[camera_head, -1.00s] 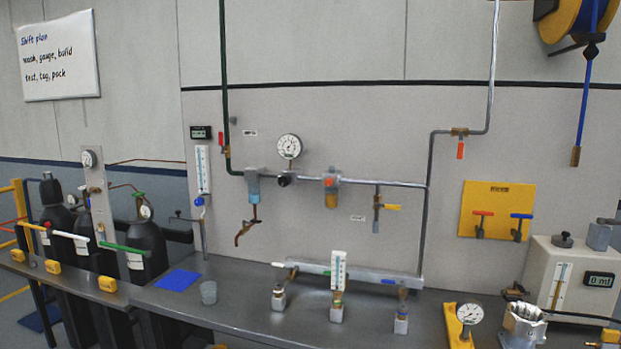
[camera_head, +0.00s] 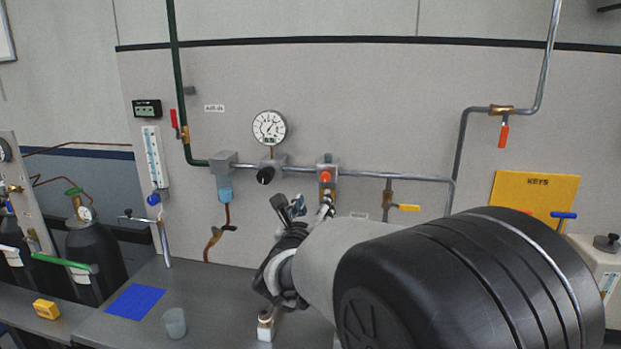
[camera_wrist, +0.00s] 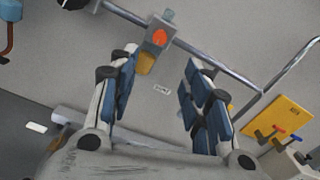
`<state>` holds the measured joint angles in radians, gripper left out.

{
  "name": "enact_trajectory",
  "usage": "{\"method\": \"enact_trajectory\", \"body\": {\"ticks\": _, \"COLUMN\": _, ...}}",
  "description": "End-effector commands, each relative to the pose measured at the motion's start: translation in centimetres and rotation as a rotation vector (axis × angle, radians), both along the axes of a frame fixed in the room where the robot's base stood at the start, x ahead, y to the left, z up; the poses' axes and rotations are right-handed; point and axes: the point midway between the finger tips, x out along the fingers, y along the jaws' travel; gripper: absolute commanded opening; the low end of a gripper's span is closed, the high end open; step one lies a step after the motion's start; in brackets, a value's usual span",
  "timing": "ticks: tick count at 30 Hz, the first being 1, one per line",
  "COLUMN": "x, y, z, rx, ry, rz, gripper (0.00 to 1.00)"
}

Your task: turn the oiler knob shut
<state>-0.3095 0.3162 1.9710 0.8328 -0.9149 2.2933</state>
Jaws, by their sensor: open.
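The oiler is on the grey pipe along the wall panel, with an orange knob (camera_head: 325,176) on its grey body. The knob also shows at the top of the wrist view (camera_wrist: 159,36), above the amber bowl (camera_wrist: 146,62). My gripper (camera_head: 306,208) is open and empty, just below and left of the oiler in the head view. In the wrist view my gripper (camera_wrist: 162,62) has its blue-padded fingers spread wide. The knob lies beyond the fingertips, nearer the left finger, which covers part of the bowl's edge. I see no contact with the knob.
A black regulator knob (camera_head: 265,175) sits left of the oiler under a round gauge (camera_head: 269,127). A filter with a blue bowl (camera_head: 225,190) is further left. A yellow-handled valve (camera_head: 408,208) hangs to the right. My arm hides much of the bench's right side.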

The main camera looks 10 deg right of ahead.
Motion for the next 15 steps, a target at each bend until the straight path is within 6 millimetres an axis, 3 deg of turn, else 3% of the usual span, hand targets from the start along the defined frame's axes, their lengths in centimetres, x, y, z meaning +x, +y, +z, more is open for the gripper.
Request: {"method": "enact_trajectory", "body": {"ticks": 15, "x": 10.5, "y": -3.5, "z": -0.1, "rx": -0.004, "ry": 0.004, "rz": 0.000, "gripper": 0.44}}
